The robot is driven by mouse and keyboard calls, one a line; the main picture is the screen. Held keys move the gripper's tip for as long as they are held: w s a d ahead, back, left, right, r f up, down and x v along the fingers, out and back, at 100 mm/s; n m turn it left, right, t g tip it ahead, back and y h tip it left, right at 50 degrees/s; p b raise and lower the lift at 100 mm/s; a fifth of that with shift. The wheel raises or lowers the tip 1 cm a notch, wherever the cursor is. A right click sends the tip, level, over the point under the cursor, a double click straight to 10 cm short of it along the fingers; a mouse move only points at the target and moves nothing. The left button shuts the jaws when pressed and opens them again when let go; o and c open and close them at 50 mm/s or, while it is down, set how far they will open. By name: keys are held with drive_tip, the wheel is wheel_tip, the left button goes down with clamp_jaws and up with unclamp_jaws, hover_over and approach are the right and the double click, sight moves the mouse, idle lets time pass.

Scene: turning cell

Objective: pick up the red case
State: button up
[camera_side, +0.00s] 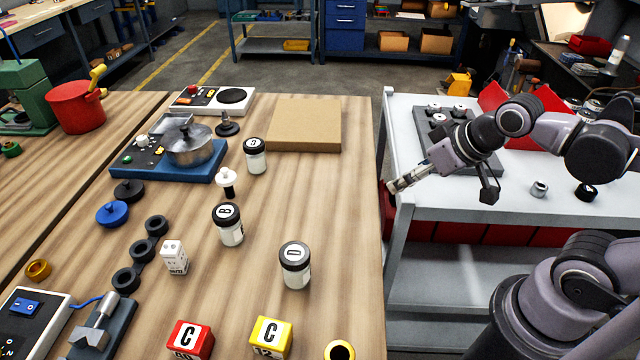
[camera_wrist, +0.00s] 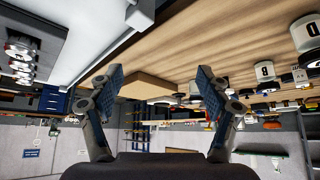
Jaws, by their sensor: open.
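A small red case (camera_side: 190,340) with a white label marked C on top stands at the front edge of the side view, on the wooden table. It is partly cut by the bottom of the picture. I do not make it out in the wrist view. My gripper (camera_side: 440,188) is open and empty, above the gap between the wooden table and the white cart. It is far up and to the right of the red case. In the wrist view my gripper (camera_wrist: 160,82) has its two fingers spread wide with nothing between them.
A yellow case (camera_side: 270,337) marked C stands just right of the red case. White jars with dark lids (camera_side: 294,264) stand on the table behind. A white block (camera_side: 174,257) and black rings (camera_side: 142,253) lie to the left. The cart (camera_side: 470,215) is at right.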

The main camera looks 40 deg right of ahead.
drive_tip(key=w+a+r+n+g+y, duration=0.2)
drive_tip(key=w+a+r+n, duration=0.25)
drive_tip(key=a, duration=0.25)
drive_tip(key=n+g+y, duration=0.2)
drive_tip(key=n+g, duration=0.6)
drive_tip(key=n, duration=1.4)
approach(188, 335)
drive_tip(key=shift+m+h, duration=0.25)
drive_tip(key=shift+h, duration=0.05)
drive_tip(key=shift+a+x, duration=0.2)
drive_tip(key=shift+x, duration=5.05)
drive_tip(key=c, duration=1.3)
drive_tip(key=shift+r, duration=0.1)
drive_tip(key=shift+c, duration=0.2)
